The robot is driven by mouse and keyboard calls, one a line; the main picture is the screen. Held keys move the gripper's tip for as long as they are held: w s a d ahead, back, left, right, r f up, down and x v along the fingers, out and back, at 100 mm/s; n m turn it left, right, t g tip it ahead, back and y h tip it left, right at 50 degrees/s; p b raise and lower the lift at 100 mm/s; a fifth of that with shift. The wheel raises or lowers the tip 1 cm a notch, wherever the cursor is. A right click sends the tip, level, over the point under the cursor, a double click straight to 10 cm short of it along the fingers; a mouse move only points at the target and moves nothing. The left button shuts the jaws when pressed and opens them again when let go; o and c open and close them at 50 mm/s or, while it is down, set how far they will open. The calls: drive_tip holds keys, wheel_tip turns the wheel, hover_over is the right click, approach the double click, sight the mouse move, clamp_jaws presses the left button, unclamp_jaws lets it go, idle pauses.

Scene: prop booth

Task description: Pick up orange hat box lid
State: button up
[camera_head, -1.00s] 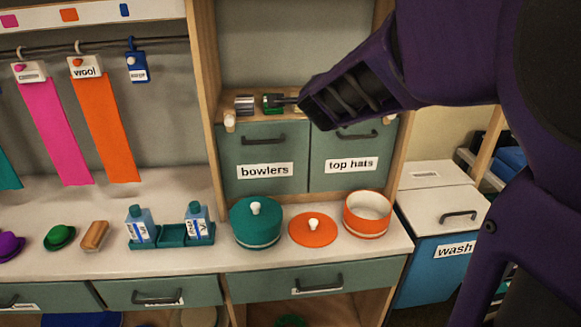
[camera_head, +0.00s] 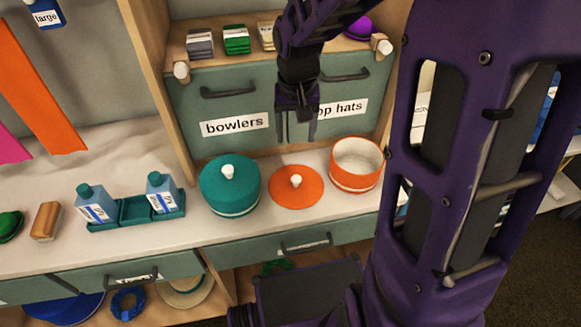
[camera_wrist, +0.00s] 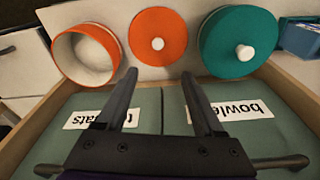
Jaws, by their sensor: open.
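The orange hat box lid (camera_head: 296,189) lies flat on the white counter, a round disc with a white knob in its middle. It also shows in the wrist view (camera_wrist: 158,28), beyond the fingertips. The open orange hat box (camera_head: 356,166) stands just right of it, without a lid. My gripper (camera_head: 297,138) is open and empty, pointing down above and behind the lid, in front of the drawer fronts. In the wrist view my gripper (camera_wrist: 160,80) has its two fingers spread apart, with the lid ahead between them and nothing touched.
A teal lidded hat box (camera_head: 229,187) stands close left of the lid. Teal drawers labelled bowlers (camera_head: 234,125) and top hats stand behind. A teal tray (camera_head: 137,211) with two bottles is further left. The counter in front of the lid is clear.

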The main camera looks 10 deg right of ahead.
drive_tip(key=b, duration=0.2)
hover_over(296, 178)
drive_tip(key=s, duration=0.1)
drive_tip(key=f, duration=1.1)
drive_tip(key=shift+a+f, duration=0.1)
drive_tip(key=shift+a, duration=0.15)
drive_tip(key=shift+w+d+f, duration=0.1)
drive_tip(key=shift+w+f, duration=0.05)
drive_tip(key=shift+f, duration=0.85)
drive_tip(key=shift+w+d+f, duration=0.1)
drive_tip(key=shift+f, duration=0.85)
drive_tip(key=shift+w+d+f, duration=0.1)
drive_tip(key=shift+w+f, duration=0.05)
drive_tip(key=shift+f, duration=0.85)
clamp_jaws()
